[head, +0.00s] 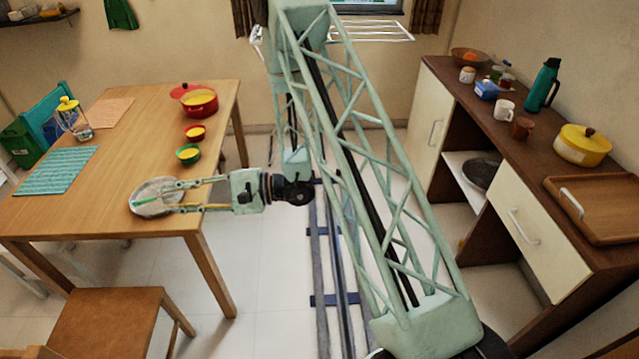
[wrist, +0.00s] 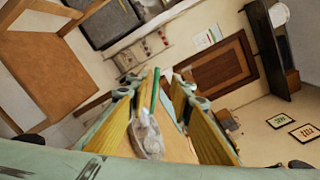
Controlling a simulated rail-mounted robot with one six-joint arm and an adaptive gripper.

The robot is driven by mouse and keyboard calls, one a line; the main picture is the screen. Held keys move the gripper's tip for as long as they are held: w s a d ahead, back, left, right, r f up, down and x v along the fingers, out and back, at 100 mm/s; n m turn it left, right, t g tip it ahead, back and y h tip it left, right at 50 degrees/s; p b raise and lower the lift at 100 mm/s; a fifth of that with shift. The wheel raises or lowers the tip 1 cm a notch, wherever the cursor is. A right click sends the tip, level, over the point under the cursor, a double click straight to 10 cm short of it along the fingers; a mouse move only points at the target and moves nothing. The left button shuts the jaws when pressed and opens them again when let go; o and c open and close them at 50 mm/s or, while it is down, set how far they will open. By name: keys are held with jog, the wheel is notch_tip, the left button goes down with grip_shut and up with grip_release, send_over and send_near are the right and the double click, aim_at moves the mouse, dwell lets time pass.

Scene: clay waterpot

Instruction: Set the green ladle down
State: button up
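The green ladle (head: 146,202) lies on a grey, stone-like dish (head: 152,187) at the near right edge of the wooden table. In the wrist view the ladle (wrist: 155,90) is a thin green strip between my fingers, with the grey dish (wrist: 147,137) beneath. My gripper (head: 176,197) reaches in from the right, low over the dish. Its two fingers are spread, with a visible gap on both sides of the ladle in the wrist view (wrist: 153,95). I cannot make out the ladle's bowl. Whether the fingertips touch the dish is unclear.
The table (head: 115,215) also bears a red pot (head: 198,104), a red bowl (head: 195,133), a green bowl (head: 188,154), a glass lantern-like jar (head: 76,120) and a teal placemat (head: 57,170). A wooden chair (head: 108,322) stands at the near side. The table's front middle is clear.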

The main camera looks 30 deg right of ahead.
jog(key=s+a+r+n+g, duration=0.3)
jog(key=s+r, duration=0.2)
jog(key=r, duration=0.2)
jog(key=s+a+r+n+g, duration=0.2)
jog(key=s+r+g, duration=0.1)
jog(key=s+r, duration=0.35)
jog(key=s+r+n+g+h, duration=0.2)
jog(key=s+r, duration=0.2)
jog(key=s, duration=0.4)
jog(key=s+r+n+g+h, duration=0.1)
jog(key=s+r+n+g, duration=0.2)
jog(key=s, duration=0.4)
jog(key=s+d+r+n+h, duration=0.1)
jog(key=s+d+r+h, duration=0.1)
jog(key=s+d, duration=0.15)
jog(key=s+d+r+t+h, duration=0.1)
jog(key=s+d+h, duration=0.1)
jog(key=s, duration=0.3)
jog(key=s+d+r+n+h, duration=0.1)
jog(key=s+d+r+h, duration=0.1)
jog(key=s, duration=0.3)
jog(key=s+d+r+t+h, duration=0.2)
jog(key=s+d+t+h, duration=0.1)
jog(key=d, duration=0.4)
jog(key=s+d+r+n+t+h, duration=0.1)
jog(key=s+d+r+t+h, duration=0.2)
jog(key=d, duration=0.5)
jog(key=shift+r+h, duration=0.3)
